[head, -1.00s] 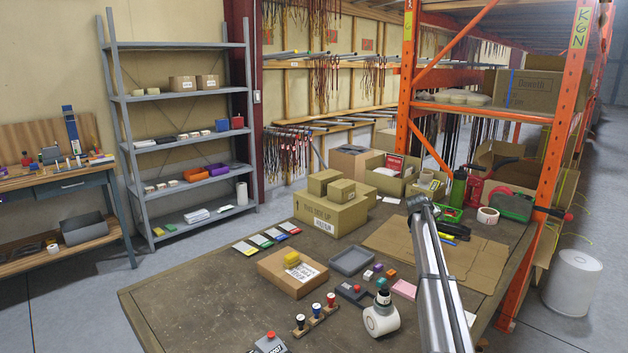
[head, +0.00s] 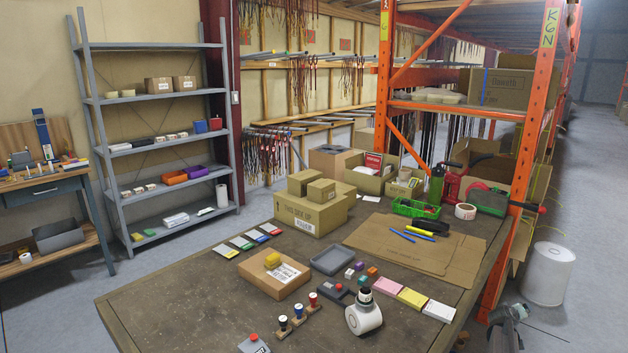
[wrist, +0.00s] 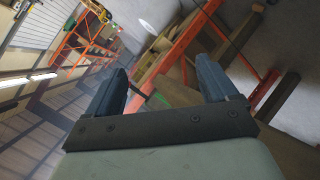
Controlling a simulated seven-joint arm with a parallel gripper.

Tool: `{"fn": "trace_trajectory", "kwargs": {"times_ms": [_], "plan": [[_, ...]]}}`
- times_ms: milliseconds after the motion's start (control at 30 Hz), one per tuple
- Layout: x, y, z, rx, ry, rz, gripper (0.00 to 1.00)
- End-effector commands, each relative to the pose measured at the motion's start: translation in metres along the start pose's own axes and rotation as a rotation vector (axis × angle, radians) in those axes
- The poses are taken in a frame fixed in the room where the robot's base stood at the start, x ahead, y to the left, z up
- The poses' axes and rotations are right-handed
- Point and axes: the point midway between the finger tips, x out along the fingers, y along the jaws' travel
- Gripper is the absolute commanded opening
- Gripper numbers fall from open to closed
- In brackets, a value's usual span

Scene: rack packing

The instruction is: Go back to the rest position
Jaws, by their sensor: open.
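My gripper (wrist: 160,85) is open and empty in the wrist view, its two dark blue fingers apart with nothing between them. The wrist view is tilted and shows orange racking and floor beyond the fingers. In the head view, part of my arm (head: 505,325) shows at the lower right, off the right side of the workbench (head: 190,310); the fingertips cannot be made out there.
An orange rack (head: 530,150) stands close right. A white roll (head: 548,275) stands on the floor.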

Motion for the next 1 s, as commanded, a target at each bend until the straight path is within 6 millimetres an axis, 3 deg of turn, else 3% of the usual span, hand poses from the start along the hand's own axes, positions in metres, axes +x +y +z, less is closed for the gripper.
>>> {"fn": "trace_trajectory", "kwargs": {"times_ms": [33,200,300,467,700,1000], "plan": [[-0.005,-0.016,0.029,0.015,-0.035,-0.018,0.86],[-0.020,-0.069,0.109,0.068,-0.154,-0.078,0.86],[-0.036,-0.106,0.148,0.095,-0.225,-0.121,0.86],[-0.075,-0.176,0.199,0.118,-0.340,-0.209,0.86],[-0.159,-0.288,0.247,0.095,-0.507,-0.372,0.86],[-0.292,-0.398,0.310,-0.001,-0.732,-0.585,0.86]]}}
